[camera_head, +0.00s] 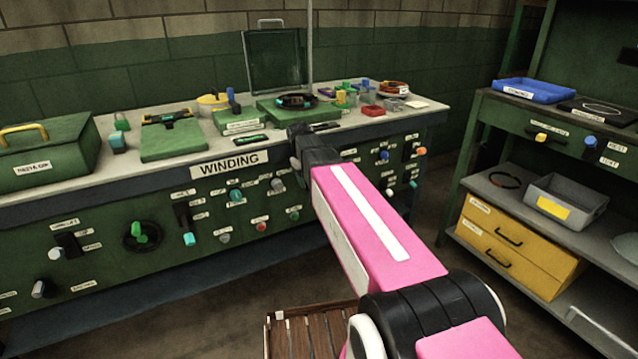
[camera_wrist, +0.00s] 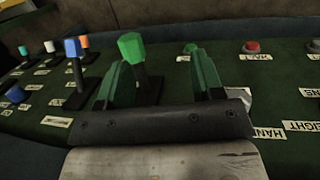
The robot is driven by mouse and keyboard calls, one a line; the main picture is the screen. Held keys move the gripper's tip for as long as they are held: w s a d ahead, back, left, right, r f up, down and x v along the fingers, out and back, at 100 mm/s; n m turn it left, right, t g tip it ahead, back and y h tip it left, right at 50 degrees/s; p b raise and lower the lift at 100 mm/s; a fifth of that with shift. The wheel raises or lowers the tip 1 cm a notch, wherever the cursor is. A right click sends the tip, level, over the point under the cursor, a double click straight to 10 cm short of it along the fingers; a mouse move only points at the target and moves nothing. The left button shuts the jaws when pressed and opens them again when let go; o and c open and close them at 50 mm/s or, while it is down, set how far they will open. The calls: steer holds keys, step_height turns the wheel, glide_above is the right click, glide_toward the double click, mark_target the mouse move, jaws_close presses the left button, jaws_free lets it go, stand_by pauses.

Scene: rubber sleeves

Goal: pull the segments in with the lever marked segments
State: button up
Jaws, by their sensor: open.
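No label that I can read says segments, so I cannot tell which lever is the marked one. In the wrist view a lever with a green hexagonal cap (camera_wrist: 131,47) and a black stem stands by the left finger of my gripper (camera_wrist: 160,72). My gripper is open, with green fingers; the stem appears between them, nearer the left one. I cannot tell whether they touch. In the head view my pink arm and black wrist hide the gripper and the panel behind it. The green bench front (camera_head: 110,270) carries several levers and knobs.
In the wrist view a blue-capped lever (camera_wrist: 73,50) stands left of the gripper, and a red button (camera_wrist: 252,46) lies to the right. A small green knob (camera_wrist: 190,48) is beyond the fingers. A shelf unit (camera_head: 470,185) with a yellow drawer box (camera_head: 515,250) stands at the right.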

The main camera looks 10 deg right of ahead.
steer(key=s+a+r, duration=0.3)
steer(key=a, duration=0.2)
steer(key=shift+r, duration=0.3)
